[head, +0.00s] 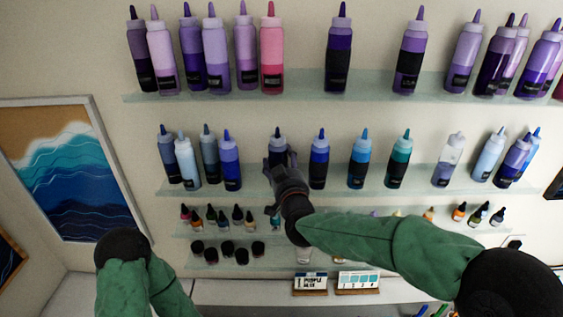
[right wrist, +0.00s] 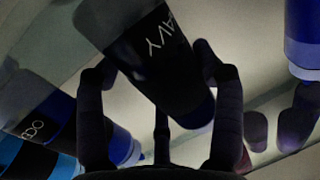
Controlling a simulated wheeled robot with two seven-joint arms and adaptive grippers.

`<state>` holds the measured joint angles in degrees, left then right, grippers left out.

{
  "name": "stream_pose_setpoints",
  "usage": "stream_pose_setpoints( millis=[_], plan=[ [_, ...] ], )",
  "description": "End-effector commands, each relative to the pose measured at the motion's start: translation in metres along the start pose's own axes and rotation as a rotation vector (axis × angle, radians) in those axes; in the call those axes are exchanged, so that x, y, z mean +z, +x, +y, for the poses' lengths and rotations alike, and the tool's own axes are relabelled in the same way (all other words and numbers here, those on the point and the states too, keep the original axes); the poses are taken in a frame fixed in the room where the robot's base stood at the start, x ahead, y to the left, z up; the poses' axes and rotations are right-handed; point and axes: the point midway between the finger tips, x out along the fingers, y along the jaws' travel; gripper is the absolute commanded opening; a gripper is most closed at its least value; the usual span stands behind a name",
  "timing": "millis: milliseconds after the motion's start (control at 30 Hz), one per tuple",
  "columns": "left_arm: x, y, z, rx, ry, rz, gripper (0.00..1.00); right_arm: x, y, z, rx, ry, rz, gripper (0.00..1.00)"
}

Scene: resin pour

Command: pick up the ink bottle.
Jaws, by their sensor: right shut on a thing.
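A dark ink bottle (head: 277,145) with a pointed cap is at the middle shelf, partly hidden behind my right gripper (head: 283,165). In the right wrist view this bottle (right wrist: 160,65) has a black label whose visible letters read "AVY", and it looks tilted in that picture. My right gripper (right wrist: 160,95) has its fingers on both sides of the bottle and is shut on it. Whether the bottle's base touches the shelf cannot be told. Of my left arm only the green sleeve and a dark joint show at the lower left; its gripper is out of view.
The middle shelf (head: 430,198) holds bottles on both sides, with blue bottles (head: 319,165) close on the right and a blue bottle (head: 229,165) on the left. The upper shelf (head: 300,97) holds purple and pink bottles. Small droppers and dark jars (head: 241,256) stand below.

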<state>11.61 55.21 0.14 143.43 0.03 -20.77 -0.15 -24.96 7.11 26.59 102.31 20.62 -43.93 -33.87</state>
Motion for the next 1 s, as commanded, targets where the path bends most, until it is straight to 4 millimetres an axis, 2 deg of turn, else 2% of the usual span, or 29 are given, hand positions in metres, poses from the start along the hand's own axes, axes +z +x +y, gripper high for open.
stream_pose_setpoints(
  millis=[167,200,267,733,867,1000],
  plan=[
    [0.0,0.004,-0.002,0.0,0.0,0.0,0.92,0.003,0.0,0.0,0.0,0.0,0.002,0.27],
    [0.0,0.004,-0.001,0.0,0.0,-0.001,0.92,0.003,0.0,0.0,0.0,0.0,0.0,0.76],
    [0.0,0.003,-0.001,0.0,0.0,-0.001,0.92,0.003,0.0,0.0,0.0,0.0,0.0,0.92],
    [0.0,-0.001,0.001,0.0,0.0,0.0,0.92,-0.002,0.0,0.0,0.0,-0.001,0.0,0.92],
    [0.0,0.005,-0.002,0.0,0.0,0.0,0.92,-0.001,-0.015,-0.001,-0.002,-0.001,0.002,0.92],
    [0.0,0.011,-0.004,0.0,0.0,0.0,0.92,0.0,-0.038,0.0,-0.001,0.0,0.002,0.92]
  ],
)
